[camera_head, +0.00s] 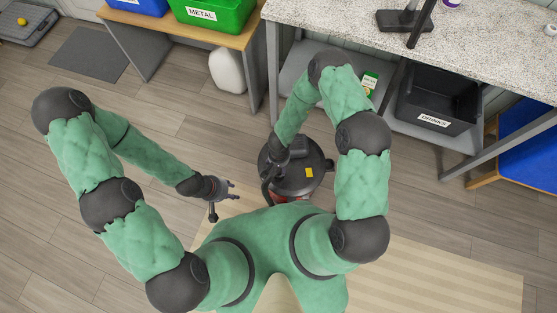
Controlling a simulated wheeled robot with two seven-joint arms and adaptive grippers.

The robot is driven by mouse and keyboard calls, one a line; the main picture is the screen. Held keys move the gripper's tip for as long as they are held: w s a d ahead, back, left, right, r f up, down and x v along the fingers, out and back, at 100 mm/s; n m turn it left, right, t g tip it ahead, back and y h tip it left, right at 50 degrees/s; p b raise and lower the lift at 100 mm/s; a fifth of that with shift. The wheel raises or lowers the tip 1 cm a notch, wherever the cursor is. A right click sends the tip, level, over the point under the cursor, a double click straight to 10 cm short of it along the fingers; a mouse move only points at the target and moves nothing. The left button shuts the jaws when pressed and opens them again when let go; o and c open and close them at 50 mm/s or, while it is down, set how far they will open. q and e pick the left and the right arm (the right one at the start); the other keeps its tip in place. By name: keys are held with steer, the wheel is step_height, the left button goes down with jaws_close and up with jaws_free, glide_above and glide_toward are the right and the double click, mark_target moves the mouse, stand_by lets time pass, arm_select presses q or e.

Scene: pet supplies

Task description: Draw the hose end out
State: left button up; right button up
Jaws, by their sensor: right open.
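A round black canister vacuum (297,180) with a yellow label and some red low on its side stands on the floor in front of me. A dark curved part, perhaps its hose (267,183), shows at its left edge; I cannot make out the hose end. My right gripper (271,162) points down at the vacuum's upper left side; it is open, its fingers hard to tell from the dark hose. I cannot tell whether it touches the vacuum. My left gripper (233,190) is open and empty, left of the vacuum and apart from it.
A speckled counter (310,12) stands behind, with a lower grey shelf holding a black DRINKS bin (437,105). A wooden table (150,30) with a green METAL bin (212,14) is at the back left, a white jug (227,70) beside it. A striped mat (440,275) lies at right.

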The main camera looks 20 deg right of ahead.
mark_target(279, 171)
step_height(279, 171, down, 9)
steer(key=b, duration=0.3)
steer(key=shift+f+b, duration=0.15)
steer(key=shift+b, duration=0.2)
steer(key=c, duration=1.2)
steer(key=shift+c, duration=0.2)
steer(key=shift+r+p, duration=2.5)
steer(key=shift+r, duration=0.55)
